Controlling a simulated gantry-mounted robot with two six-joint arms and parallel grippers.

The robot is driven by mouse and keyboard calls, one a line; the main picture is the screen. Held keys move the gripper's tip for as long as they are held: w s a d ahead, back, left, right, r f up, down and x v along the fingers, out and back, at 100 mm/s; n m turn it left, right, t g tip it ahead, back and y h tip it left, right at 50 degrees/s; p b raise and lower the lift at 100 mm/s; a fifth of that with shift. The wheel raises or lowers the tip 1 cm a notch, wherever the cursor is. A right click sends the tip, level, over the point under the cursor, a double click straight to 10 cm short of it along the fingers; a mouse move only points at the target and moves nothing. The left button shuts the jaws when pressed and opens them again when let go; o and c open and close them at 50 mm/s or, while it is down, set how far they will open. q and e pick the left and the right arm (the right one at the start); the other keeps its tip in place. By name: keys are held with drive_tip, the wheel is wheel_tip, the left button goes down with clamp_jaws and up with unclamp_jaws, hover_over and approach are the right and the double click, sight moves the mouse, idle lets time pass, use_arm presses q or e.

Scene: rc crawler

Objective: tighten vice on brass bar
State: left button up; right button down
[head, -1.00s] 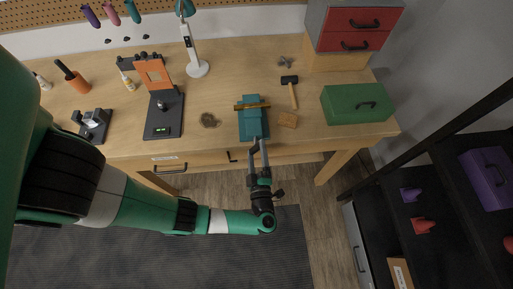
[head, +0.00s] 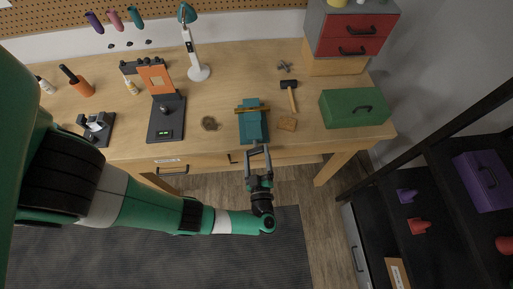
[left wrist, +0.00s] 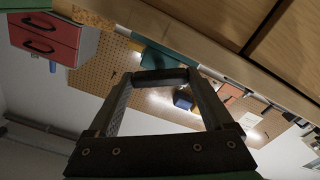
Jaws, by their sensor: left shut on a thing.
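The teal vice (head: 253,128) is mounted at the front edge of the workbench. The brass bar (head: 251,109) lies crosswise at its jaws. My left gripper (head: 257,152) is at the front end of the vice, just off the bench edge. Its fingers stand apart, shut on a dark crossbar that looks like the vice handle. The left wrist view shows this bar between the fingertips (left wrist: 165,75), with a teal part of the vice (left wrist: 158,57) behind it. My right gripper is not in view.
The floor before the bench is clear.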

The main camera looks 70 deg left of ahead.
use_arm(q)
drive_tip(key=o, duration=1.1)
drive_tip(key=shift+o, duration=0.2)
drive_tip(key=v, duration=1.1)
drive_tip(key=shift+d, duration=0.3)
drive_tip(key=shift+s, duration=0.1)
